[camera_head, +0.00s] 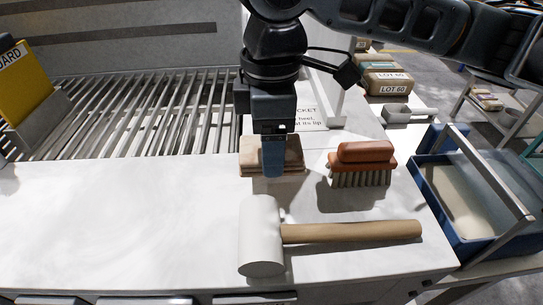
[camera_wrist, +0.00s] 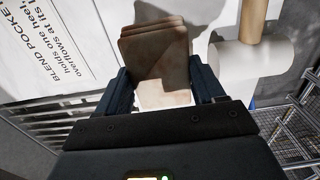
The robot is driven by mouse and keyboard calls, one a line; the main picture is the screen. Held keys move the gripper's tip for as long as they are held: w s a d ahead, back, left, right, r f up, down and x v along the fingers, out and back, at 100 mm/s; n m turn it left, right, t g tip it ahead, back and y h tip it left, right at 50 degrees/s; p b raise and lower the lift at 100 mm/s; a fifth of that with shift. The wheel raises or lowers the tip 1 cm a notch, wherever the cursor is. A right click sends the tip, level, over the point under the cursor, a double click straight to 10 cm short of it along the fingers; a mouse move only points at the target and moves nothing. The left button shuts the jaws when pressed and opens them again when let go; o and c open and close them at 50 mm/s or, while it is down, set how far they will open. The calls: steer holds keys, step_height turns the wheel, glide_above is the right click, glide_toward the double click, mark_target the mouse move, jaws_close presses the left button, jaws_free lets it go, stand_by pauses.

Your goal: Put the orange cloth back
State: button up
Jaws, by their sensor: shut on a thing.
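A folded tan-orange cloth (camera_head: 293,152), paler on top and brownish at its layered edge, is at the back of the white worktop (camera_head: 120,215). My gripper (camera_head: 272,170) points down over it and hides its middle. In the wrist view the folded cloth (camera_wrist: 155,45) lies between the two dark fingers of my gripper (camera_wrist: 163,88), which are shut on it. I cannot tell whether the cloth touches the worktop or is slightly raised.
A brush with a red-brown back (camera_head: 362,155) stands close right of the cloth. A white-headed mallet (camera_head: 262,235) with a wooden handle lies in front. A blue tub (camera_head: 468,245) is at the right. Metal slats (camera_head: 150,110) and a "BLEND POCKET" sign (camera_wrist: 55,50) lie behind. The worktop's left is clear.

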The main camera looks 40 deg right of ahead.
steer(key=shift+f, duration=2)
steer(key=shift+f, duration=0.1)
steer(key=o, duration=1)
step_height(320, 180, up, 12)
steer(key=shift+r, duration=0.15)
